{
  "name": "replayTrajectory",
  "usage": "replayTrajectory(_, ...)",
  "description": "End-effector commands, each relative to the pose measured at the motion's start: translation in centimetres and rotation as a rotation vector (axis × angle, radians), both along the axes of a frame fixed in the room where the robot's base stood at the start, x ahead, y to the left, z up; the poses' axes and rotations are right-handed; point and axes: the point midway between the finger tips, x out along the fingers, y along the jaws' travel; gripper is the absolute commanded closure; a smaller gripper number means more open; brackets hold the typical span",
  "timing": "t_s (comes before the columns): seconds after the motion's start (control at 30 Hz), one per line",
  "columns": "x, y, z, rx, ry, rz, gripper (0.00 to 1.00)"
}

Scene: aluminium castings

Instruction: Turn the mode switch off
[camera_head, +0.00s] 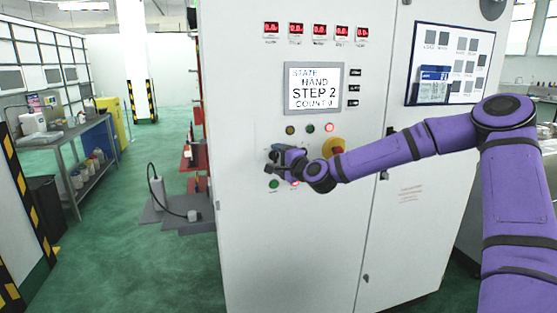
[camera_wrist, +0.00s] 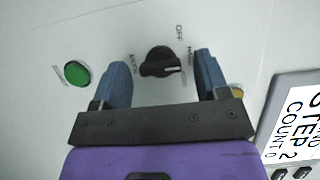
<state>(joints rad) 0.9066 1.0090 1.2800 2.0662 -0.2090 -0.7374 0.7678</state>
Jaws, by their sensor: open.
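The mode switch (camera_wrist: 158,62) is a black rotary knob on the pale cabinet face in the wrist view. The word OFF is printed above and right of it, and another label, seemingly HAND, is at its right. Its white pointer mark faces right in this view, away from OFF. My gripper (camera_wrist: 162,60) is open, with one blue finger on each side of the knob and a visible gap to both. In the head view my gripper (camera_head: 271,161) is at the cabinet panel and hides the knob.
The cabinet (camera_head: 300,230) carries a display (camera_head: 314,89) reading HAND, STEP 2. Around the switch are a green button (camera_wrist: 77,73), lit red lamp (camera_head: 329,127) and yellow-red emergency stop (camera_head: 334,147) close to my wrist. Open green floor lies left, beyond a grey-based stand (camera_head: 160,208).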

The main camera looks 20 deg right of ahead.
Motion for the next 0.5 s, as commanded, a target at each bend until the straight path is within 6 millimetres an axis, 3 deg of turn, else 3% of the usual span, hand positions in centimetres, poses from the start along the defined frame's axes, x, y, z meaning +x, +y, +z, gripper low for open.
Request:
replayTrajectory(0.2, 0.01, -0.01, -0.01, 0.0, 0.0, 0.0, 0.34)
replayTrajectory(0.4, 0.0, -0.01, 0.0, 0.0, 0.0, 0.0, 0.8)
replayTrajectory(0.5, -0.01, -0.01, -0.01, -0.001, 0.0, 0.0, 0.81)
